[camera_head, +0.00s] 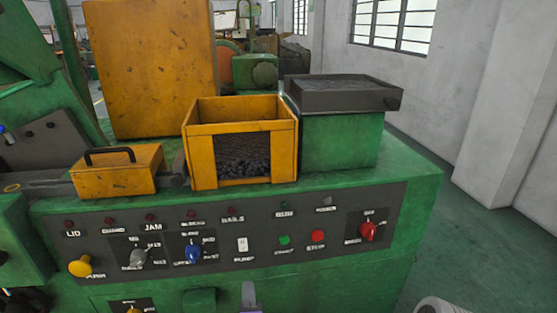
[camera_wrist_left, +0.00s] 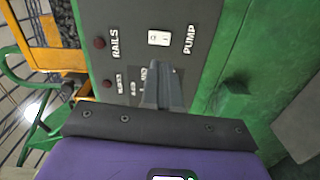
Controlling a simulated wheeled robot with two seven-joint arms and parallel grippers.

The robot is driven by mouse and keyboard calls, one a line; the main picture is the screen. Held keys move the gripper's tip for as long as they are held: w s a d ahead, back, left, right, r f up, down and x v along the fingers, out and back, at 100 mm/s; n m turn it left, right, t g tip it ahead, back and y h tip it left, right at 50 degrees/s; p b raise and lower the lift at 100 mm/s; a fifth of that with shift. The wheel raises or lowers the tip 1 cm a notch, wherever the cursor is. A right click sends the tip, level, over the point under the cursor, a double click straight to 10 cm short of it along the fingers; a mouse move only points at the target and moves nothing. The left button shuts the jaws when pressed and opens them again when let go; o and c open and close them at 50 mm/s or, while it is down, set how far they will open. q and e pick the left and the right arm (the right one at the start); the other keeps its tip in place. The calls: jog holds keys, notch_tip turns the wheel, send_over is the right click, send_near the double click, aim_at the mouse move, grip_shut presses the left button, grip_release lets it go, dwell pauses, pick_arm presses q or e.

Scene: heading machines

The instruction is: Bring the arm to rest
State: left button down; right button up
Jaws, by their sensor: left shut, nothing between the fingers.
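My left gripper (camera_head: 248,293) shows at the bottom middle of the head view, in front of the green machine's (camera_head: 420,190) control panel (camera_head: 265,258). Its grey fingers also show in the left wrist view (camera_wrist_left: 166,80), closed together with nothing between them. They point toward the panel near the white pump switch (camera_wrist_left: 159,38), which shows above the gripper in the head view too (camera_head: 242,244). I cannot tell the exact gap to the panel. My right gripper is in neither view.
The panel carries a yellow knob (camera_head: 80,266), a blue selector (camera_head: 193,252), a green button (camera_head: 284,240), a red button (camera_head: 317,236) and a red switch (camera_head: 368,231). A yellow bin (camera_head: 200,160) of dark pieces stands above. Open floor (camera_head: 490,240) lies at right.

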pick_arm(q)
notch_tip(320, 180, down, 20)
jog(key=s+a+f+m+g+h+p, duration=0.1)
jog(key=s+a+m+g+h+p, duration=0.15)
jog(key=m+g, duration=0.6)
jog(key=s+d+f+m+g+h, duration=0.1)
jog(key=s+f+m+g+h, duration=0.3)
jog(key=s+f+m+g, duration=0.3)
jog(key=s+f+g, duration=0.1)
jog(key=s+f, duration=0.4)
jog(key=s, duration=0.3)
jog(key=shift+s+d+f+m+h+p, duration=0.2)
jog(key=shift+s+f+m+h+p, duration=0.1)
jog(key=shift+s+m+h+p, duration=0.1)
